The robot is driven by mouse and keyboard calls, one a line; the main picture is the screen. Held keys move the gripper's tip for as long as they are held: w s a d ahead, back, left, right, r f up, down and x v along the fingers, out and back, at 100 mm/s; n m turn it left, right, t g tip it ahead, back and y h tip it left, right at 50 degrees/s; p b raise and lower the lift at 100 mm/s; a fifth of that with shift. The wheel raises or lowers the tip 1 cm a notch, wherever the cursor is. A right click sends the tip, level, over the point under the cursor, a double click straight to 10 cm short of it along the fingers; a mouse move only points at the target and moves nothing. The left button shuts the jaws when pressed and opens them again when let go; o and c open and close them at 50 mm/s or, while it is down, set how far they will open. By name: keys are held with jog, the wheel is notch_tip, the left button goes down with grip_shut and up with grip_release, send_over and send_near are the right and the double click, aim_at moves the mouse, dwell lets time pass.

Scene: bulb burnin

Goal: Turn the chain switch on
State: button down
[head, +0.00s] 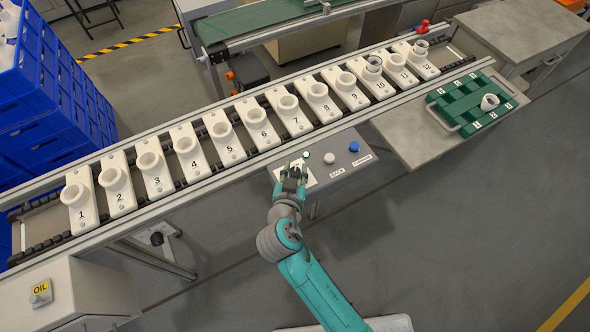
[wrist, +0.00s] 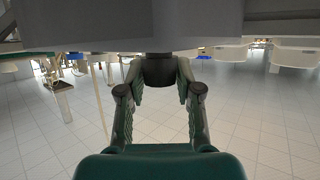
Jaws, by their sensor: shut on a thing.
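The control panel (head: 345,151) is a grey box at the front of the conveyor. My gripper (head: 293,169) is over its left part, at a white label plate (head: 308,179), and hides what it holds there in the head view. In the wrist view, my gripper (wrist: 159,75) has one finger on each side of a dark round knob (wrist: 159,69), which stands out from a grey surface. The fingers are shut on this knob, which I take to be the chain switch. Which way the switch is turned cannot be seen.
The panel also has a green round part (head: 306,155), a white button (head: 329,158) and a blue button (head: 354,146). Numbered white sockets (head: 225,138) line the conveyor behind. A green tray (head: 465,112) stands on the right table. The floor in front is clear.

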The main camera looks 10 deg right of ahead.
jog(key=shift+f, duration=0.15)
jog(key=c, duration=0.8)
grip_release()
jog(key=shift+o, duration=0.2)
jog(key=v, duration=1.2)
